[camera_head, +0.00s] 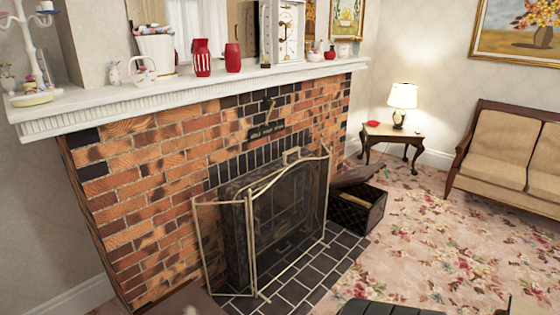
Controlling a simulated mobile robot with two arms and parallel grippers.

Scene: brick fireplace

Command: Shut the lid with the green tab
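A dark box (357,212) stands on the floor just right of the fireplace, beside the tiled hearth. Its lid (355,176) appears raised and tilted at the back left, and the box looks open with something pale inside. Neither of my grippers can be made out in the head view.
A folding mesh fire screen (290,205) stands before the brick fireplace (150,180). A side table (393,132) with a lit lamp (402,97) and a beige sofa (510,150) stand at the right. Flowered carpet (440,235) is open between them. A dark ribbed shape (385,308) shows below.

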